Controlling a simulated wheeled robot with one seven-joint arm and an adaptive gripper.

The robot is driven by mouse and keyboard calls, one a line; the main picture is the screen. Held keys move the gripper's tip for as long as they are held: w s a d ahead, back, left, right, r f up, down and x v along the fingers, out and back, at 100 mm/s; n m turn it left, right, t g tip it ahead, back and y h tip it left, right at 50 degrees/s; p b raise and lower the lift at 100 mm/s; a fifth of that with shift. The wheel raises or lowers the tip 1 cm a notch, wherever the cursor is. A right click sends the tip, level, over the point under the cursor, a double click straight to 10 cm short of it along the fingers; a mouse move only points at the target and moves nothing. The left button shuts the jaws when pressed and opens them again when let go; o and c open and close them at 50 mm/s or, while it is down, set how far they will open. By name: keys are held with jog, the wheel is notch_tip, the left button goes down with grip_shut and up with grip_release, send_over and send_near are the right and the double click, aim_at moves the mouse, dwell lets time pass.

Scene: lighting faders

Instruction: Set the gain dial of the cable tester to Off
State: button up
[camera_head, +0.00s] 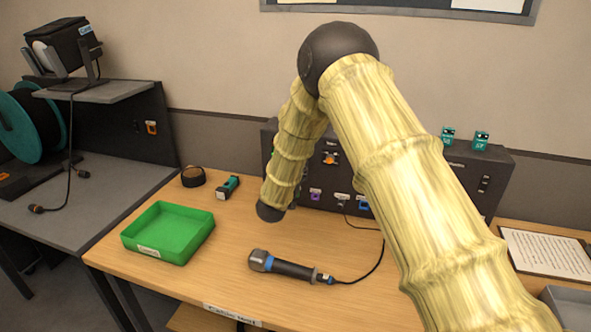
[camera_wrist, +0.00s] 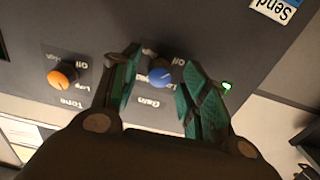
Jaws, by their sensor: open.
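The dark cable tester (camera_head: 440,175) stands at the back of the wooden table, partly hidden behind my arm. In the wrist view its panel (camera_wrist: 205,35) appears upside down. The blue gain dial (camera_wrist: 159,76) sits between the two green fingers of my gripper (camera_wrist: 160,92), which is open around it. I cannot tell whether either finger touches the dial. Its "Gain" label shows below it, and parts of its other lettering are hidden by the fingers. In the head view my arm hides the gain dial and the gripper.
An orange "Tone" dial (camera_wrist: 62,77) is left of the gripper in the wrist view, and a small green light (camera_wrist: 226,85) is on the right. A green tray (camera_head: 168,232), a microphone (camera_head: 285,267) with its cable and a black ring (camera_head: 193,176) are on the table.

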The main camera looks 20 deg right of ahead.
jog(key=v, duration=1.2)
